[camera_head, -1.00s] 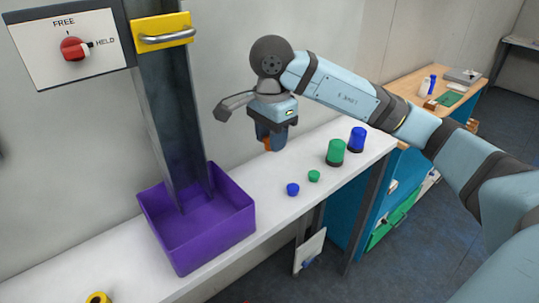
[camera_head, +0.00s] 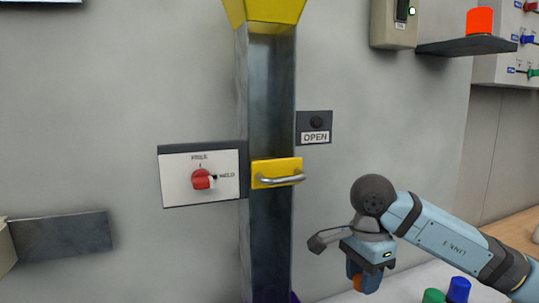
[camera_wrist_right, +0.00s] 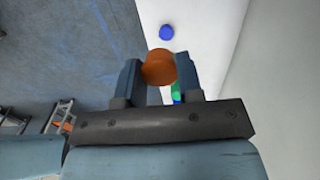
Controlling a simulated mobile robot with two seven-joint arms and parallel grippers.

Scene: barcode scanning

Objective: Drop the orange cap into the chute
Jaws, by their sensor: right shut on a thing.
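My right gripper (camera_head: 366,281) is shut on the orange cap (camera_wrist_right: 159,67), which sits between its two fingers in the right wrist view. In the head view the orange cap (camera_head: 358,282) is mostly hidden by the fingers. The gripper points down, in front of the wall and right of the chute. The chute (camera_head: 270,130) is a tall grey metal channel with a yellow funnel mouth (camera_head: 264,12) at the top edge of the head view. A yellow gate with a metal handle (camera_head: 277,172) crosses the chute. My left gripper is not in view.
A red knob (camera_head: 202,179) on a FREE/HELD plate is left of the chute. An OPEN sign (camera_head: 315,136) is right of it. A dark shelf (camera_head: 467,46) holds an orange cylinder (camera_head: 480,22). Green (camera_head: 433,296) and blue (camera_head: 458,290) containers stand below right.

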